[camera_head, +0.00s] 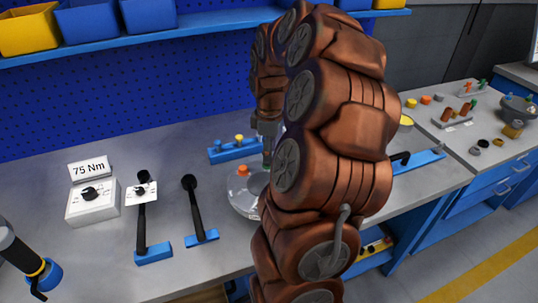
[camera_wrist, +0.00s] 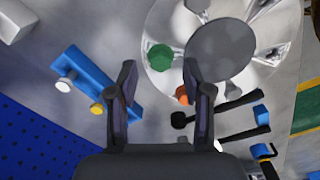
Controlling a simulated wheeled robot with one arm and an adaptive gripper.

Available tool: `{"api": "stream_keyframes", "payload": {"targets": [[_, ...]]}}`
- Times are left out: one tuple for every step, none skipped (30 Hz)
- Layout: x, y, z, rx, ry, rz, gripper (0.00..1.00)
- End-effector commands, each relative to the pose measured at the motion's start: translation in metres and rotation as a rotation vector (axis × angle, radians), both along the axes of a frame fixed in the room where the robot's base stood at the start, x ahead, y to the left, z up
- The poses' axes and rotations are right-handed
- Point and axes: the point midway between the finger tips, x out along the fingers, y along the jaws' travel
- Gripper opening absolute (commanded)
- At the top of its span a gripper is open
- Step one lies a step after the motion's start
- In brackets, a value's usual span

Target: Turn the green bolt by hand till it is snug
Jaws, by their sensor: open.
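The green bolt (camera_wrist: 159,57) sits near the rim of the round metal flanged shell (camera_wrist: 165,82) in the wrist view. My gripper (camera_wrist: 160,78) is open, its two fingers apart, and the green bolt head shows just beyond and between the fingertips. I see no contact with it. An orange bolt (camera_wrist: 182,95) is on the shell beside the right finger, which partly hides it. In the head view the shell (camera_head: 243,204) stands on the bench with the orange bolt (camera_head: 243,170) on it. My gripper (camera_head: 267,145) points down over the shell, and my arm hides much of it.
A blue rack (camera_head: 234,151) with a white and a yellow bolt stands behind the shell. Two black-handled tools (camera_head: 193,208) in blue holders and a 75 Nm box (camera_head: 92,201) stand to the left.

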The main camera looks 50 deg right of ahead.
Motion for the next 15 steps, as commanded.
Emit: {"api": "stream_keyframes", "payload": {"targets": [[-0.001,0.0,-0.006,0.002,0.005,0.0,0.5],[-0.001,0.0,-0.009,0.003,0.005,0.0,0.5],[-0.001,0.001,-0.013,0.003,0.007,0.0,0.5],[-0.001,0.0,-0.015,0.003,0.005,0.0,0.5],[-0.001,0.0,-0.017,0.003,0.005,0.0,0.5],[-0.001,0.0,-0.019,0.002,0.003,0.0,0.5],[0.0,0.0,-0.02,0.001,0.003,0.0,0.5],[0.0,0.0,-0.021,0.0,0.001,-0.001,0.5],[0.0,0.0,-0.022,0.0,0.001,-0.001,0.5],[0.0,0.0,-0.023,0.0,0.0,-0.001,0.5],[0.0,-0.001,-0.023,0.0,0.0,-0.001,0.5],[0.0,-0.001,-0.023,0.0,0.0,-0.001,0.5],[0.0,-0.001,-0.023,0.0,0.0,-0.001,0.5],[0.0,0.0,-0.023,0.0,0.0,-0.001,0.5],[0.0,0.0,-0.023,0.0,0.0,-0.001,0.5]]}}
